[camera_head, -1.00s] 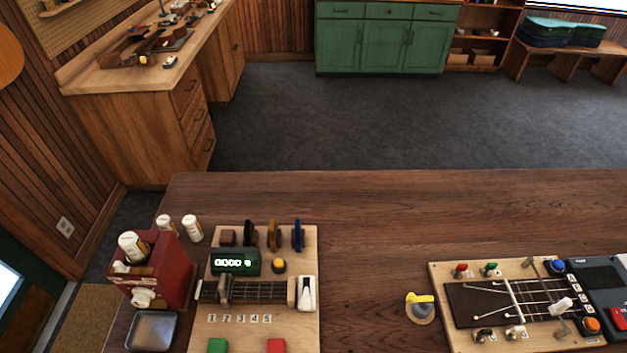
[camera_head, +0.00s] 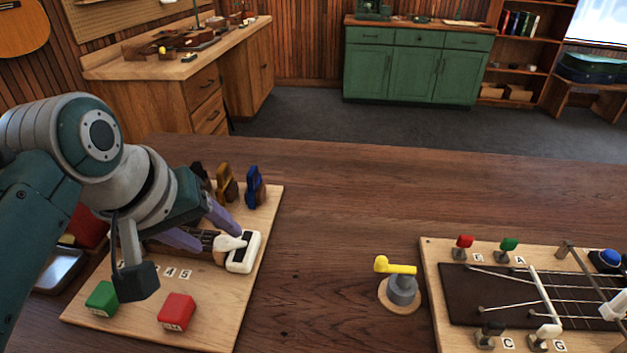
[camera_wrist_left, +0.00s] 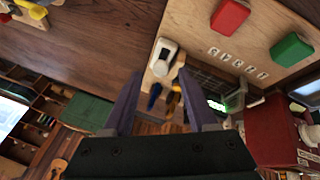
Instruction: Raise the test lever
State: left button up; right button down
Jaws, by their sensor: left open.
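A white lever (camera_head: 229,243) sits in a white housing with a dark slot (camera_head: 245,251), at the right edge of the wooden test board (camera_head: 225,310). The housing also shows ahead of the fingers in the left wrist view (camera_wrist_left: 163,58). My left gripper (camera_head: 200,227) is open, its two purple fingers apart, just left of the lever. In the left wrist view (camera_wrist_left: 160,105) nothing is held between the fingers. I cannot tell whether a finger touches the lever. My left arm hides much of the board, including its display.
A green button (camera_head: 102,298) and a red button (camera_head: 177,311) are at the board's front. A yellow-handled knob (camera_head: 398,268) and a stringed board (camera_head: 435,310) stand to the right. The table between is clear.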

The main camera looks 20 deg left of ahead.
aim_at(232, 249)
pick_arm(q)
jog(key=b+x, duration=0.2)
jog(key=x, duration=0.6)
jog(key=shift+a, duration=0.1)
jog(key=shift+c, duration=0.2)
grip_shut()
dwell(1.0)
